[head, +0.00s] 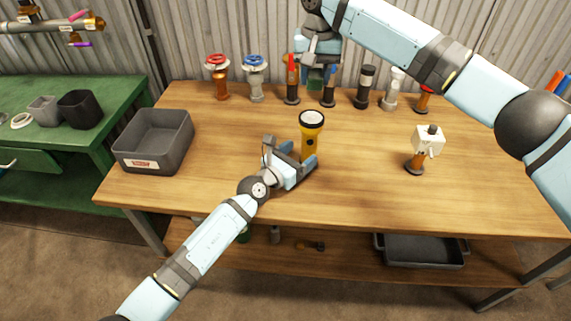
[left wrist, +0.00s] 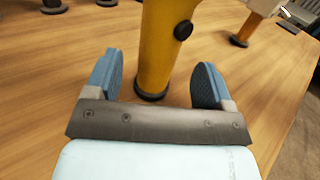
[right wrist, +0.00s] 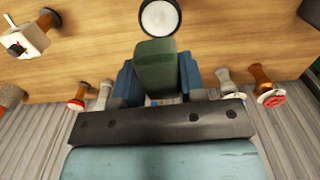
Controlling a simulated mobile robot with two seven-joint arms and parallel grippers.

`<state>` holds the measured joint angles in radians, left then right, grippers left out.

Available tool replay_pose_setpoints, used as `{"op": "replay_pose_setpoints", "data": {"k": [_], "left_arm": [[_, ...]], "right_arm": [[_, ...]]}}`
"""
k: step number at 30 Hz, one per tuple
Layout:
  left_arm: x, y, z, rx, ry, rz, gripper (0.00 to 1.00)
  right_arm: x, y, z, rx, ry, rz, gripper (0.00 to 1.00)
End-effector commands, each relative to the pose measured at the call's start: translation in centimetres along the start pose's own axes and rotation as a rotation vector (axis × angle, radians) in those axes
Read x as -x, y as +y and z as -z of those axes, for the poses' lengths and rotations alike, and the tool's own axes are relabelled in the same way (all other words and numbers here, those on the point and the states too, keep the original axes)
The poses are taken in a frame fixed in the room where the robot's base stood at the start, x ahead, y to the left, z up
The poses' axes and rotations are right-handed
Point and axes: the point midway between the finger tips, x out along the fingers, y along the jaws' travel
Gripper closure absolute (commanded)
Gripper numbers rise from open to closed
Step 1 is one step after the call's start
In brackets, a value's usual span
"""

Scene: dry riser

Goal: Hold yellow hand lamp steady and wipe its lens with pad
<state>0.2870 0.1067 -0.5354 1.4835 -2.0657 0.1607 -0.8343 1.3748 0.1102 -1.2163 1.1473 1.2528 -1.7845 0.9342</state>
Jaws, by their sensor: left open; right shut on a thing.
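The yellow hand lamp (head: 310,138) stands upright on the wooden table, its round pale lens (head: 312,118) facing up. My left gripper (head: 299,158) is open, with its fingers on either side of the lamp's lower body; in the left wrist view the yellow body (left wrist: 160,50) stands between the blue fingers, with gaps showing. My right gripper (right wrist: 158,78) is shut on a dark green pad (right wrist: 156,66). In the head view it is raised over the back of the table, behind the lamp. The lens also shows in the right wrist view (right wrist: 160,18), apart from the pad.
Several valves and fittings, including a red-wheeled one (head: 219,78) and a blue-wheeled one (head: 255,78), line the table's back. A grey bin (head: 183,140) stands at left. A white-headed fitting (head: 428,142) stands at right. The table front is clear.

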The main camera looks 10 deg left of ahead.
Motion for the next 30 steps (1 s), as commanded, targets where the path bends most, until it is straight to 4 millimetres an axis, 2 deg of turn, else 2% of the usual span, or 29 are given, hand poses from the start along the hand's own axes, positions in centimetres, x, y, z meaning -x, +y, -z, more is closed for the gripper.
{"op": "replay_pose_setpoints", "data": {"k": [3,9,20,21,29,30], "left_arm": [[-2.1,0.1,-0.1,-0.002,0.000,0.000,0.24],[-4.3,0.0,0.0,0.000,0.000,0.000,0.24],[-4.8,0.1,0.0,0.002,0.000,-0.001,0.24],[-4.8,0.1,0.0,0.002,0.000,-0.001,0.27],[-4.8,0.1,0.0,0.001,0.000,-0.001,0.86],[-4.8,0.1,0.0,0.001,0.000,-0.001,0.88]], "right_arm": [[0.0,0.0,0.0,0.000,0.000,0.000,0.81],[0.0,0.0,0.0,0.000,0.000,0.000,0.81],[0.0,0.0,0.0,0.000,0.000,0.000,0.81],[0.0,0.0,0.0,0.000,0.000,0.000,0.81],[0.0,0.0,0.0,0.000,0.000,0.000,0.81],[0.0,0.0,0.0,0.000,0.000,0.000,0.81]]}}
